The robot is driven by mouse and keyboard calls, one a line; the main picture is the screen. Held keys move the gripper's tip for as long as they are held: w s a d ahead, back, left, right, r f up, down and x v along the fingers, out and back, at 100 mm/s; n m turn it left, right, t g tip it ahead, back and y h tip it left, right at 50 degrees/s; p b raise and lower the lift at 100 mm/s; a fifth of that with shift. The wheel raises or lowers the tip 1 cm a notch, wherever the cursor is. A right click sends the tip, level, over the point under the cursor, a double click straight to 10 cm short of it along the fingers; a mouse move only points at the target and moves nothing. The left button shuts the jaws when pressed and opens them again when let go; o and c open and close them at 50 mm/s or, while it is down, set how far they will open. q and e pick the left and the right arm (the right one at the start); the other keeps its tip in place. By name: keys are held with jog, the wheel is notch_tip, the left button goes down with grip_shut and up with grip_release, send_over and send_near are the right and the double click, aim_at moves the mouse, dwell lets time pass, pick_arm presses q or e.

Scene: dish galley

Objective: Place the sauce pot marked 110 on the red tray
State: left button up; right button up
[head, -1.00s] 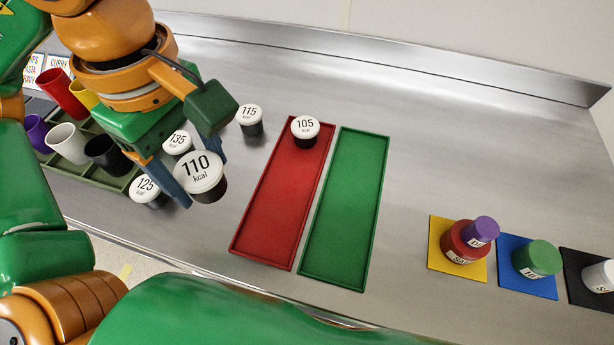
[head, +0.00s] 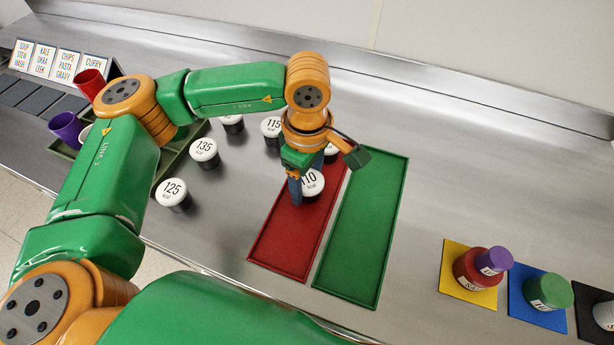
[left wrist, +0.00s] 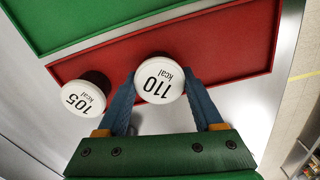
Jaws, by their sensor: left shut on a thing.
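The sauce pot marked 110 (head: 312,183) has a white lid and a dark body. My left gripper (head: 306,190) is shut on it, over the upper half of the red tray (head: 290,240). In the left wrist view the pot (left wrist: 159,80) sits between the two blue fingers (left wrist: 165,95), with the red tray (left wrist: 235,45) behind it. I cannot tell whether its base touches the tray. The pot marked 105 (left wrist: 83,97) stands close beside it at the tray's far end; in the head view my gripper mostly hides it. My right gripper is not in view.
The green tray (head: 365,225) lies right of the red one. Pots marked 115 (head: 271,127), 135 (head: 204,150) and 125 (head: 172,192) stand to the left. The red tray's near half is clear.

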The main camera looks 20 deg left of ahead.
aim_at(307, 180)
pick_arm(q)
jog(key=shift+f+b, duration=0.25)
jog(key=shift+b, duration=0.05)
jog(key=o, duration=1.4)
jog(key=shift+r, duration=0.1)
jog(key=shift+c, duration=0.2)
jog(key=shift+r, duration=0.1)
jog(key=shift+r+p, duration=0.3)
jog(key=shift+p, duration=0.15)
notch_tip(307, 180, up, 12)
jog(key=b, duration=0.1)
jog(key=shift+f, duration=0.2)
